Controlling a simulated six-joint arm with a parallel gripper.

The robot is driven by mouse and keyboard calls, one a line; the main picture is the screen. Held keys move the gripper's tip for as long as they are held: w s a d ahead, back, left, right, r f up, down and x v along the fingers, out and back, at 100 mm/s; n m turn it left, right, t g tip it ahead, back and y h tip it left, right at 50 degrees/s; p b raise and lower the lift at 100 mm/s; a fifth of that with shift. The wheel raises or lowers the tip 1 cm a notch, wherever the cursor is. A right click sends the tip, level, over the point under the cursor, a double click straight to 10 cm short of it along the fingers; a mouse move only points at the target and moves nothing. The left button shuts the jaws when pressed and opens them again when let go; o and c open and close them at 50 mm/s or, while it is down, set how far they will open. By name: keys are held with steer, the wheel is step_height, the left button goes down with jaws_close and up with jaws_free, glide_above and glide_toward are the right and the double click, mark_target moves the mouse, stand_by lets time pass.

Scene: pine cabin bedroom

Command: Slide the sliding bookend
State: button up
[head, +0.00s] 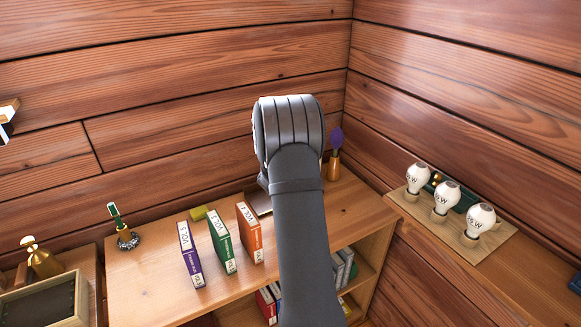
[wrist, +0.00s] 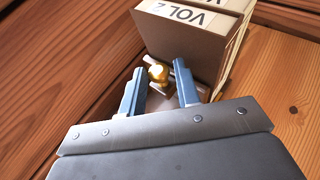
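In the head view a flat greyish piece (head: 259,204), perhaps the bookend's plate, shows beside my arm, which hides the rest. My gripper (wrist: 159,66) is open, its two blue fingers apart on either side of the knob, with visible gaps. The head view does not show the fingers.
Purple (head: 190,254), green (head: 222,242) and orange (head: 250,232) volumes stand on the wooden shelf top (head: 150,285), left of my arm. A yellow block (head: 198,213) lies behind them. A vase (head: 334,166) stands in the back corner. Bulbs (head: 446,194) stand on the right ledge.

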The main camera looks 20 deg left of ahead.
jaws_close()
steer(key=s+a, duration=0.5)
steer(key=shift+s+a, duration=0.3)
jaws_free()
steer(key=shift+s, duration=0.1)
steer(key=v, duration=1.7)
steer(key=shift+s, duration=0.15)
